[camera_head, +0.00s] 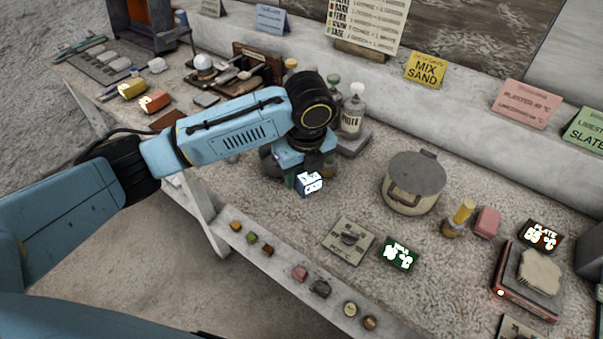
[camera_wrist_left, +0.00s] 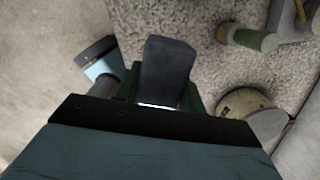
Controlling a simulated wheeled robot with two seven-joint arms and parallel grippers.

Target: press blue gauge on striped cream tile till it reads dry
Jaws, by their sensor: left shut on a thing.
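My left gripper (camera_head: 313,164) points down over the middle of the worktop and is shut on the blue gauge (camera_head: 309,184), a small dark-blue block with a lit white display. In the left wrist view, a dark finger (camera_wrist_left: 166,72) hides much of what is held. A pale-blue part with a dark edge (camera_wrist_left: 98,66) shows beside it. A cream slab (camera_head: 540,272) lies on the red-lit hot plate at the right; I cannot make out stripes on it. I cannot tell whether the gauge touches anything below. My right gripper is not in view.
A lidded pot (camera_head: 413,182) stands right of the gripper. A square plate with a knob (camera_head: 348,240) and a green-lit display (camera_head: 398,254) lie in front. Labelled bottles (camera_head: 352,112) stand close behind. Several small samples line the front ledge (camera_head: 285,266).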

